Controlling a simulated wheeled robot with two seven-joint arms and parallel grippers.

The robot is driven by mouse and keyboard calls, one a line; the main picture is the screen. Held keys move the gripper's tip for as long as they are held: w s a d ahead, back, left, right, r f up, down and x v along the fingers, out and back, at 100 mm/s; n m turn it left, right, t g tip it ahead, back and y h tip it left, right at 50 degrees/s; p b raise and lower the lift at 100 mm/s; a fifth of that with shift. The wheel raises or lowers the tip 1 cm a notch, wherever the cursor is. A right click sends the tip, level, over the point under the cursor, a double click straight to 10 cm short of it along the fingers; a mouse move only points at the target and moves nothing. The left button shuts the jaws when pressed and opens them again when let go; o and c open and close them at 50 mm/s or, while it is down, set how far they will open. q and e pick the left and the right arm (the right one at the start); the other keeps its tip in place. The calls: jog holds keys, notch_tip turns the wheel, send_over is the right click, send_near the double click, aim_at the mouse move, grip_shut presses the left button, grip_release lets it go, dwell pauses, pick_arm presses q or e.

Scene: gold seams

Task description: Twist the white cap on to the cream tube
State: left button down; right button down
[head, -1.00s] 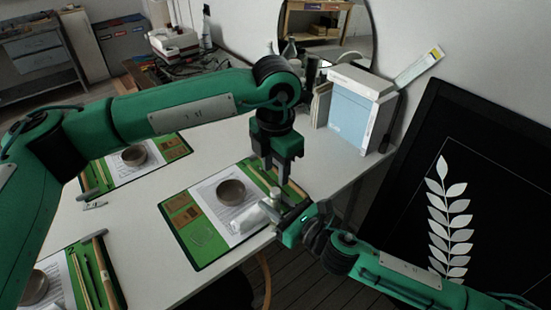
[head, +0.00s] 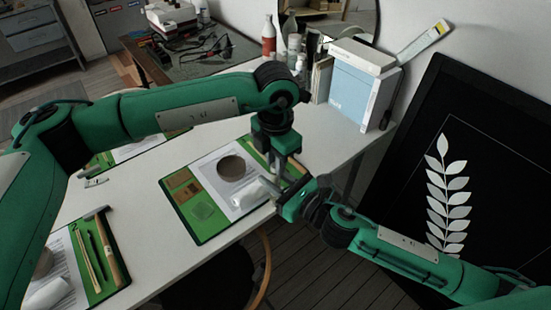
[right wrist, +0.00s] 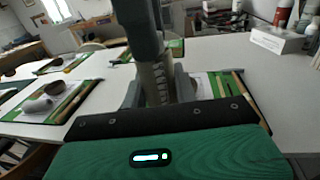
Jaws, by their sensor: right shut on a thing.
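A round grey-brown bowl (head: 231,168) stands on the mat behind the tube. Another mat with tools (head: 98,254) lies at the near left. A blue box (head: 358,95) stands at the back right. The table's front edge is just below the grippers.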

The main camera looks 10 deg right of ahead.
dwell(0.3)
pick_arm(q)
jog(key=c, duration=1.2)
grip_release()
jog(key=shift+c, duration=0.2)
notch_tip(320, 180, up, 12)
